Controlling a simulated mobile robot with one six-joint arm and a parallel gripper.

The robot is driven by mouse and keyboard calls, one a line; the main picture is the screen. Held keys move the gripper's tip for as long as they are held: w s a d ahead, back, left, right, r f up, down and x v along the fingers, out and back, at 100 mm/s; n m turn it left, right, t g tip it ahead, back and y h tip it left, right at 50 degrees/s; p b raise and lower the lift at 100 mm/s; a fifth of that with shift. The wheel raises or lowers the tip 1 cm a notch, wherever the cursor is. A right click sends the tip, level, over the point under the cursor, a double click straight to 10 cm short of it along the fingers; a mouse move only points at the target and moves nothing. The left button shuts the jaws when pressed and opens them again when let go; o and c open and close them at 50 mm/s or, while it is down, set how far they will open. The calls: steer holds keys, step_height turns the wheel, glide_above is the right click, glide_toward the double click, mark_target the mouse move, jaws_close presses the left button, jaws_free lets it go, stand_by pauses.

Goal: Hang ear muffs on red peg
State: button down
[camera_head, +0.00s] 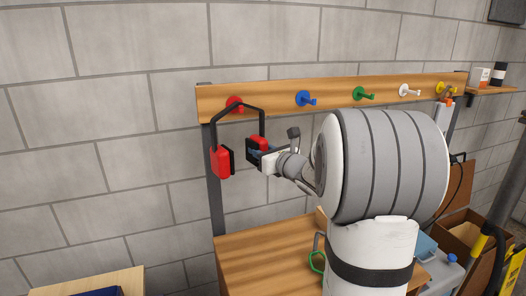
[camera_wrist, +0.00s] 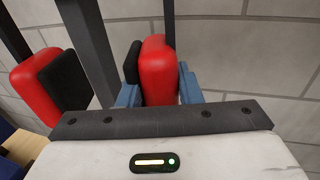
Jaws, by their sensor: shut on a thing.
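The ear muffs have red cups with black pads and a black headband. In the head view the left cup (camera_head: 223,161) hangs free and the headband (camera_head: 238,107) arches up at the red peg (camera_head: 235,103). The band's top lies close to the peg; I cannot tell whether it rests on it. My gripper (camera_head: 258,152) is shut on the right cup. In the wrist view the held cup (camera_wrist: 158,70) sits between the blue fingers (camera_wrist: 158,88), and the other cup (camera_wrist: 38,85) is at left. The peg is not visible there.
A wooden rail (camera_head: 335,92) on the wall also bears a blue peg (camera_head: 305,98), a green peg (camera_head: 362,94), a white peg (camera_head: 408,91) and a yellow peg (camera_head: 443,88). A dark post (camera_head: 215,205) stands below its left end. A wooden bench (camera_head: 265,262) lies beneath.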

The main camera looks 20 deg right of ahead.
steer(key=c, duration=0.9)
jaws_free()
steer(key=shift+c, duration=0.2)
